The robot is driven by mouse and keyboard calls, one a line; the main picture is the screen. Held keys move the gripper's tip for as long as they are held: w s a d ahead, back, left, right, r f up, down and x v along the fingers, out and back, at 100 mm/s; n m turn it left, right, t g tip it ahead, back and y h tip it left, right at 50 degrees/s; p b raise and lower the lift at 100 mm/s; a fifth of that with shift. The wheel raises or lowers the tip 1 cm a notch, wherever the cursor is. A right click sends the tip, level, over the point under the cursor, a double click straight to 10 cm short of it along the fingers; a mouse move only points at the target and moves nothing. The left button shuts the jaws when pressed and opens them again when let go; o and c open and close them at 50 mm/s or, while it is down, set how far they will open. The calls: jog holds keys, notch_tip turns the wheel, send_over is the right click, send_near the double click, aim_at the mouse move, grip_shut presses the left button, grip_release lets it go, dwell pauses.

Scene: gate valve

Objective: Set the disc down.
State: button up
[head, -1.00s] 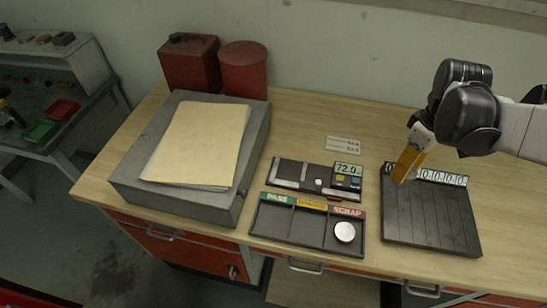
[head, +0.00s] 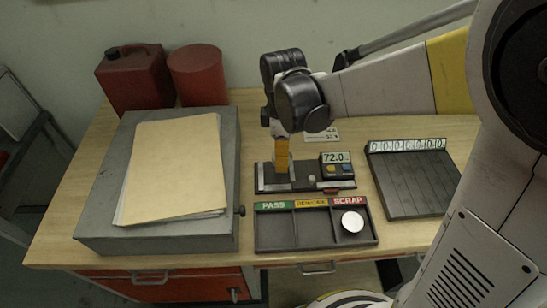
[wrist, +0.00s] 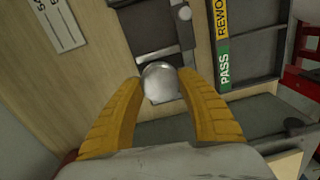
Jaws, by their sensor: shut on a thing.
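My gripper (head: 282,170) is over the left part of the dark measuring gauge (head: 300,187), with its yellow fingers pointing down. In the wrist view, its two fingertips (wrist: 160,80) are shut on a silver disc (wrist: 161,86). The dark gauge base with light bars shows beyond the disc (wrist: 150,28). I cannot tell whether the disc touches the gauge. The gauge display (head: 336,158) reads 72.0. The PASS and REWORK compartments look empty.
A grooved dark rack (head: 412,186) with a row of number counters lies to the right. A grey block (head: 100,215) bearing a folder (head: 175,165) stands left. Red containers (head: 195,75) stand at the back left. A small printed label lies behind the gauge.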

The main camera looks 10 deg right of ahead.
aim_at(276, 173)
jog(key=shift+a+f, duration=0.45)
jog(key=shift+a, duration=0.25)
jog(key=shift+f+b, duration=0.9)
jog(key=shift+f, duration=1.05)
jog(key=shift+f, duration=0.15)
jog(key=o, duration=1.4)
jog(key=shift+c, duration=0.2)
